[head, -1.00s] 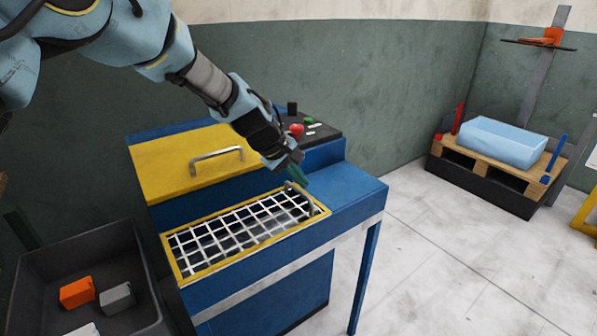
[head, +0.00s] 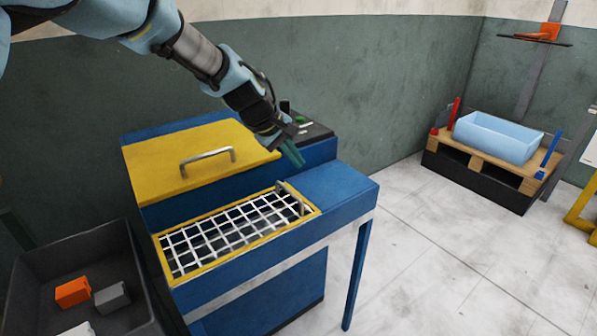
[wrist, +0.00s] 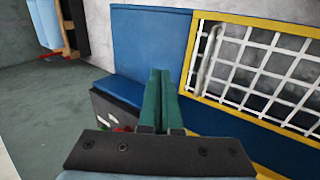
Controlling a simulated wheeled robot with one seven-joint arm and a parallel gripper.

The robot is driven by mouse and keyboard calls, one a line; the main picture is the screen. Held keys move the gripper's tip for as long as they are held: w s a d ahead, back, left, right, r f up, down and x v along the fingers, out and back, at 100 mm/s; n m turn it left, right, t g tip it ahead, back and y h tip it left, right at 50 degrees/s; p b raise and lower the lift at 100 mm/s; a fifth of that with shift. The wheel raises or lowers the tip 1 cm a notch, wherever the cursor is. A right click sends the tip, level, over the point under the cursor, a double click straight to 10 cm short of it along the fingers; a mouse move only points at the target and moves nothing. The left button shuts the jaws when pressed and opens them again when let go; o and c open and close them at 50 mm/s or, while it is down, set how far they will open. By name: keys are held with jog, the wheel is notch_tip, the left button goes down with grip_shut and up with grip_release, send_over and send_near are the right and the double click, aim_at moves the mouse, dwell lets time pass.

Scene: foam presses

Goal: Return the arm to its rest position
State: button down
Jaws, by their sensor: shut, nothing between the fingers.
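My gripper (head: 293,155) is above the blue press table (head: 343,187) in the head view, close to the right end of the yellow lid. Its green fingers are together and empty, and they point down and to the right. In the wrist view the gripper (wrist: 158,85) shows its two green fingers side by side, with the blue table top and the grid guard behind them. The yellow-framed white grid guard (head: 238,229) lies over the press opening, with a grey handle (head: 294,197) at its right end. My gripper is apart from this handle.
The yellow lid (head: 160,160) with a metal handle is shut. A dark control panel (head: 313,131) sits behind my gripper. A dark bin (head: 140,277) with orange, grey and white blocks stands at the lower left. A light blue tub (head: 497,137) rests on a pallet at right. Floor between is clear.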

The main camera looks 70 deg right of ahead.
notch_tip(320, 180, up, 8)
jog(key=d+b, duration=0.1)
jog(key=shift+s+f, duration=0.2)
jog(key=shift+s, duration=0.1)
